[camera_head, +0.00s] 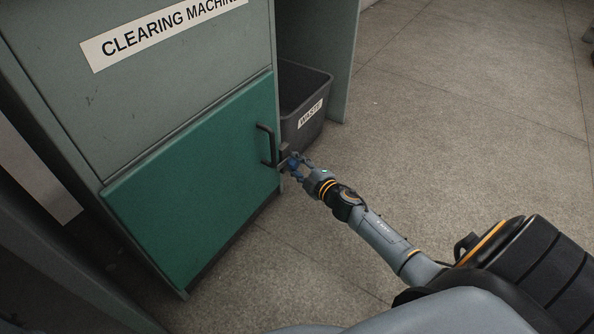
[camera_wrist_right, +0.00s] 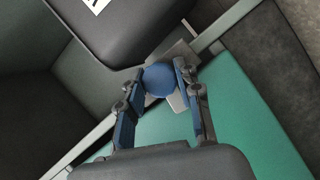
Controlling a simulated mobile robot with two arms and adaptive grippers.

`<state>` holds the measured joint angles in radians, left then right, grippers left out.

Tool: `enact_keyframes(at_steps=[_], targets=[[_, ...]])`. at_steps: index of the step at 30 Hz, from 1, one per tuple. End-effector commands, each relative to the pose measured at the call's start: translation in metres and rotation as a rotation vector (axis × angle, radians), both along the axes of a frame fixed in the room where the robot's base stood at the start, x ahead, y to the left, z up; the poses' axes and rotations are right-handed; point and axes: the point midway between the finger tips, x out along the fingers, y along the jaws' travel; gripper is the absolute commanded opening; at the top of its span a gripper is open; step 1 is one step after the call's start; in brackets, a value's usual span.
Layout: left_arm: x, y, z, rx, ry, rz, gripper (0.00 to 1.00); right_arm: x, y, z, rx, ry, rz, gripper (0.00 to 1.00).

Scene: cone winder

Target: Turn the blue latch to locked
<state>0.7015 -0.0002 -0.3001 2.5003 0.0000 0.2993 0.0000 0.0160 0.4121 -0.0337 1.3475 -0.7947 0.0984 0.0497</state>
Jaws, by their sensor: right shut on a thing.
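The blue latch (camera_wrist_right: 159,80) is a round blue knob on a grey metal plate at the edge of the green door (camera_head: 195,180). In the head view the latch lies beside the door's dark handle and is mostly hidden by my gripper. My right gripper (camera_head: 290,163) reaches it from the right. In the right wrist view my right gripper (camera_wrist_right: 160,84) has one finger on each side of the knob and is shut on it. The green door appears closed in the head view. My left gripper is not in view.
A dark bar handle (camera_head: 266,145) stands out from the door just left of my right gripper. A dark waste bin (camera_head: 303,105) stands in a bay behind the latch. Open floor (camera_head: 440,130) lies to the right.

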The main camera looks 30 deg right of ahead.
Motion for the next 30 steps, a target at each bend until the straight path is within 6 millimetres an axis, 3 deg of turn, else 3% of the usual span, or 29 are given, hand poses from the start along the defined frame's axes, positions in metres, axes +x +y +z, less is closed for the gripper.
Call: enact_keyframes(at_steps=[1,9,28,29,30], targets=[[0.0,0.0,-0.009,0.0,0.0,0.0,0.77,0.0,0.002,-0.005,-0.027,-0.013,0.001,0.02],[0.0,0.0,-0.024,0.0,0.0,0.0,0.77,0.0,0.002,-0.003,-0.145,-0.061,0.003,0.02],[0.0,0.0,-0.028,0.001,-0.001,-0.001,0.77,0.0,0.002,-0.001,-0.191,-0.078,0.006,0.02],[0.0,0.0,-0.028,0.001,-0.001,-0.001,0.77,0.0,0.002,-0.001,-0.19,-0.078,0.006,0.36],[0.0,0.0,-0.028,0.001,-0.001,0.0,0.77,0.0,0.002,-0.001,-0.19,-0.078,0.006,0.44]])
